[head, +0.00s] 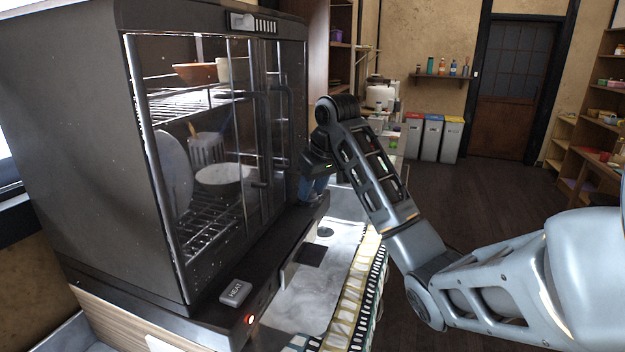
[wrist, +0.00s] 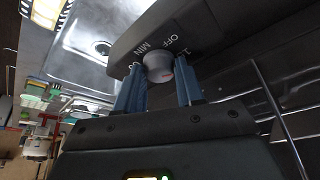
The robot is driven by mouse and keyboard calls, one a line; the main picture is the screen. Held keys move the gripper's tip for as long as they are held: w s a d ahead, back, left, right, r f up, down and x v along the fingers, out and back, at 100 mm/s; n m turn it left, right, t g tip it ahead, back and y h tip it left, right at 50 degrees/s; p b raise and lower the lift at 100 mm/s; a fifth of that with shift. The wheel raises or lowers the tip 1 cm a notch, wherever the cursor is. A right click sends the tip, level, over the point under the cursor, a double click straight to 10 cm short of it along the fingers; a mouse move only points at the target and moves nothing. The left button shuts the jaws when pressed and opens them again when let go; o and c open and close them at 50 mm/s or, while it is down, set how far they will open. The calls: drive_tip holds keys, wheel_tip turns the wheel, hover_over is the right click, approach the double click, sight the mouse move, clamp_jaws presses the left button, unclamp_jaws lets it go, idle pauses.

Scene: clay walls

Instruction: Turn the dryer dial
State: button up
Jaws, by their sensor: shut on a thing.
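The dryer (head: 75,130) is a large dark cabinet with glass doors at the left of the head view. Its pale grey dial (wrist: 157,67) sits on the dark panel, with OFF and MIN printed beside it in the wrist view. My gripper (wrist: 160,80) has its two blue fingers on either side of the dial and is shut on it. A small reddish mark shows on the dial's face. In the head view my gripper (head: 313,187) is at the far end of the dryer's lower front ledge, and the dial is hidden there.
A grey HEAT button (head: 235,292) and a lit red light (head: 250,320) are on the ledge's near end. Dishes stand on racks behind the glass. A metal sink area (head: 318,285) lies below the ledge. Dark floor (head: 470,210) is clear at right.

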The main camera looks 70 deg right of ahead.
drive_tip(key=shift+m+p, duration=0.4)
drive_tip(key=shift+m, duration=0.2)
drive_tip(key=o, duration=1)
drive_tip(key=shift+h, duration=0.3)
